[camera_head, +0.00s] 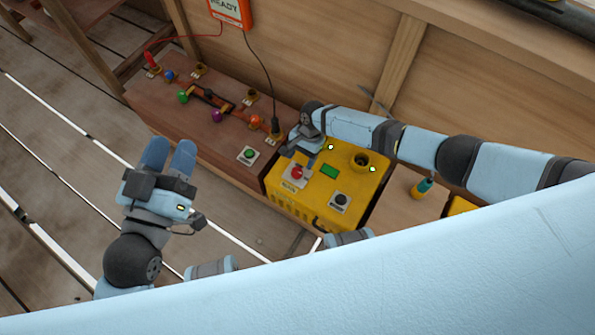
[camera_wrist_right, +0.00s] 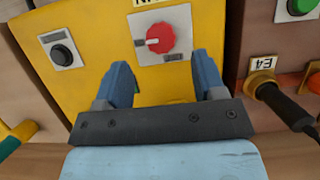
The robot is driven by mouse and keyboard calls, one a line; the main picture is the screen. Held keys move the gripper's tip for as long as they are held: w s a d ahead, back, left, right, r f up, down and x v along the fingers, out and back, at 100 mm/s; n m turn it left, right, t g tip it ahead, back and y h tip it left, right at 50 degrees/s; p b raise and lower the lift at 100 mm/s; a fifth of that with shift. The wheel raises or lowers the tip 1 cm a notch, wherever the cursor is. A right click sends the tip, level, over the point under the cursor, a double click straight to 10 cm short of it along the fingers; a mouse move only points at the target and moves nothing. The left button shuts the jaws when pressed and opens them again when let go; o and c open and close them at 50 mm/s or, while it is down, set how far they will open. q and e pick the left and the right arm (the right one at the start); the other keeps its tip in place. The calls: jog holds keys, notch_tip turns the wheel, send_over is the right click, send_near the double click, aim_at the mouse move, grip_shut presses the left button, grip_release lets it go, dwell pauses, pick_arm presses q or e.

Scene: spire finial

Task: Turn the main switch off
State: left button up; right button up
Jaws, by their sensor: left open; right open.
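The main switch is a red rotary knob (camera_head: 297,173) on a light plate, on top of a yellow box (camera_head: 360,190). In the right wrist view the knob (camera_wrist_right: 160,38) shows a pale pointer mark toward the picture's left, beside a dark mark on the plate. My right gripper (camera_wrist_right: 165,68) is open and empty, its two blue fingers spread on either side of the knob's line, apparently not touching it. In the head view my right gripper (camera_head: 306,156) hangs just above the knob. My left gripper (camera_head: 169,150) is open and empty over the slatted floor.
A teal-handled tool (camera_head: 422,187) stands at right.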

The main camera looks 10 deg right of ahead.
aim_at(297, 171)
jog(key=b+x, duration=0.1)
jog(key=x, duration=0.2)
jog(key=shift+a+f, duration=0.1)
jog(key=shift+f, duration=0.2)
jog(key=shift+s+a+f, duration=0.15)
jog(key=shift+s+f, duration=0.05)
jog(key=shift+f, duration=0.25)
jog(key=shift+s+a+f+b, duration=0.15)
jog(key=shift+f+b, duration=0.3)
pick_arm(q)
jog(key=shift+d+f+h, duration=0.3)
jog(key=shift+f, duration=0.05)
pick_arm(e)
jog(key=c, duration=0.9)
pick_arm(q)
jog(key=shift+r, duration=0.1)
